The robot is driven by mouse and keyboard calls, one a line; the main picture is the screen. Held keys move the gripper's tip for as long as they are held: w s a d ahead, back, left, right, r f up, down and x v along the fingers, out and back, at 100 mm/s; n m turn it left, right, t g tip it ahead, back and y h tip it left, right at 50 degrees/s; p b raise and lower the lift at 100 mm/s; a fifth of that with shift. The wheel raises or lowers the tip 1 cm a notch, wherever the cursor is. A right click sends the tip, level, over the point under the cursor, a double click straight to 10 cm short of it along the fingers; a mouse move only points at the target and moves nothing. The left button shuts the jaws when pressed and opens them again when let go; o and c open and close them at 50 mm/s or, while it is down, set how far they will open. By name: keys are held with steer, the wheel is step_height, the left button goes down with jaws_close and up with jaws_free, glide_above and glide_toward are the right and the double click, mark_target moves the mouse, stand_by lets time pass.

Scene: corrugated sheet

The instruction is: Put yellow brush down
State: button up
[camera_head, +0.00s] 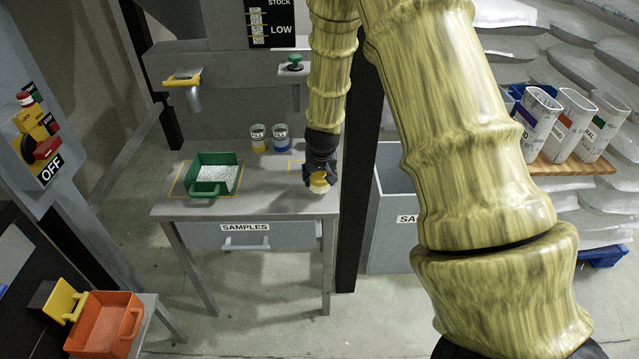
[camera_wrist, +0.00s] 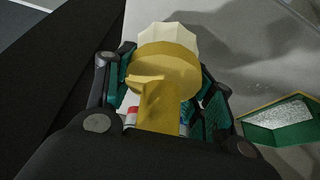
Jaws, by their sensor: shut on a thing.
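The yellow brush (camera_head: 319,184) has a round yellow head with pale bristles and hangs bristles-down from my gripper (camera_head: 320,160). In the wrist view, my gripper (camera_wrist: 160,100) is shut on the handle of the brush (camera_wrist: 163,75), with a green-padded finger on each side. In the head view the brush is at the right end of the grey samples table (camera_head: 265,203). I cannot tell whether the bristles touch the tabletop.
A green tray (camera_head: 194,188) of pale granules stands on the table's left side. Two small jars, one yellow (camera_head: 259,138) and one blue (camera_head: 281,138), stand at the back. A dark post (camera_head: 352,200) rises beside the table's right edge. The table's middle is clear.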

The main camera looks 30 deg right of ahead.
mark_target(319, 184)
steer(key=shift+f, duration=1.7)
steer(key=shift+s, duration=0.1)
steer(key=shift+f, duration=0.15)
steer(key=o, duration=1.3)
steer(key=shift+o, duration=0.2)
